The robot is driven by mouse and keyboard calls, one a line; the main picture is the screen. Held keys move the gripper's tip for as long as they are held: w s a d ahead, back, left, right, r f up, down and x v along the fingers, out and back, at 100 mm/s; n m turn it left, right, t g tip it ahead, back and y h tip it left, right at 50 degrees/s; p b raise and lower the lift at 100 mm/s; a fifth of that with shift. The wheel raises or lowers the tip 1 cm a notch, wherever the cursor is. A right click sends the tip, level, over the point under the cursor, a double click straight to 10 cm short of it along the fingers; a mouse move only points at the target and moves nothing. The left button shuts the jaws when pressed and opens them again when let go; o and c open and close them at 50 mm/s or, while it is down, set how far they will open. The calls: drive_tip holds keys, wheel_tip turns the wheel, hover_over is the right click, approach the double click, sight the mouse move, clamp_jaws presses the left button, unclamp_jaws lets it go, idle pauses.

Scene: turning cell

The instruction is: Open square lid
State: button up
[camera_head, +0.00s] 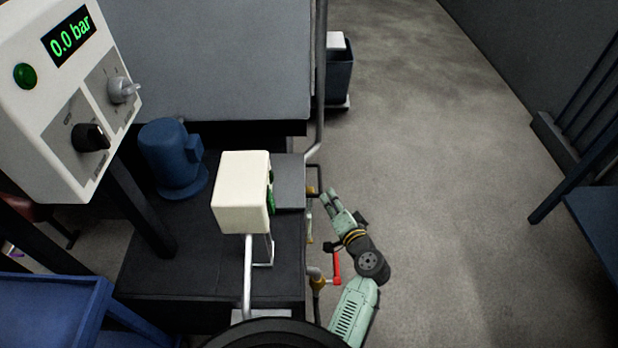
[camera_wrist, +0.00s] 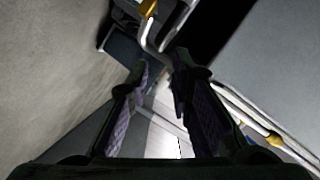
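A flat grey square plate (camera_head: 289,172), which looks like the square lid, lies level beside the cream box on the black machine base in the head view. I cannot tell a hinge or handle on it; the cream box hides part of its left side. My gripper (camera_head: 329,197) is just right of the plate, near the pipes at the base's edge, apart from the plate. In the wrist view my gripper (camera_wrist: 160,65) has its two fingers apart with nothing held between them. I cannot clearly identify the lid in the wrist view.
The cream box (camera_head: 241,191) stands on the base (camera_head: 200,245) with a blue motor (camera_head: 172,157) behind. A red-handled valve (camera_head: 336,267) and pipes run close to my arm. A dark bin (camera_head: 339,76) stands farther back. Open floor (camera_head: 450,200) lies to the right.

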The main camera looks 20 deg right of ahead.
sight(320, 178)
drive_tip(key=p+x, duration=0.1)
drive_tip(key=x, duration=0.9)
drive_tip(key=shift+w, duration=0.4)
clamp_jaws()
